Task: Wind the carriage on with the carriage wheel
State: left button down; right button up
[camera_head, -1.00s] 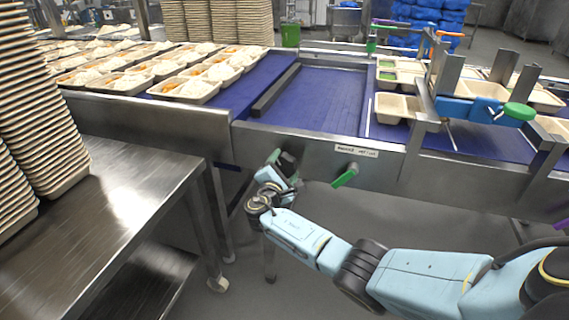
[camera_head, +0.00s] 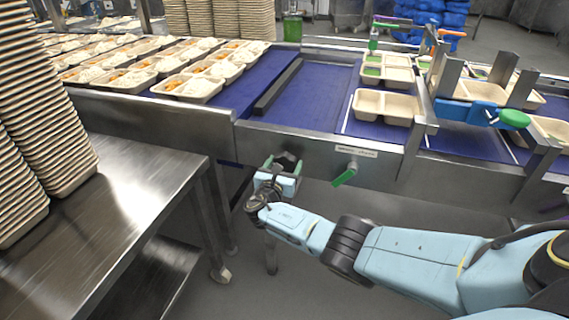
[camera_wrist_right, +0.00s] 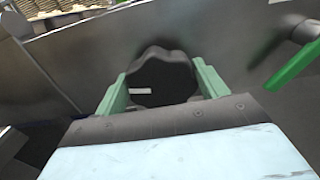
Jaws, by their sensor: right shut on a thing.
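The carriage wheel (camera_wrist_right: 160,80) is a dark, lobed knob on the steel front panel, filling the middle of the right wrist view. My right gripper (camera_wrist_right: 160,92) has its two green fingers on either side of the wheel, shut on it. In the head view my right gripper (camera_head: 281,166) is at the front panel below the blue belt, covering much of the wheel. I cannot tell for sure which part is the carriage. My left gripper is not in view.
A green lever handle (camera_head: 345,176) sticks out of the panel, right of the wheel. Two-compartment trays (camera_head: 385,119) stand on the blue belt (camera_head: 306,104). A steel table (camera_head: 160,170) with tall tray stacks (camera_head: 45,110) is at the left. Filled trays (camera_head: 190,99) sit behind it.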

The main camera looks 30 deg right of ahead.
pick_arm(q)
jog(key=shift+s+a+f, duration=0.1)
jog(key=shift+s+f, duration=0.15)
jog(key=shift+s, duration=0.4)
pick_arm(e)
jog(key=shift+a+n, duration=0.1)
jog(key=shift+n, duration=0.9)
jog(key=o, duration=1)
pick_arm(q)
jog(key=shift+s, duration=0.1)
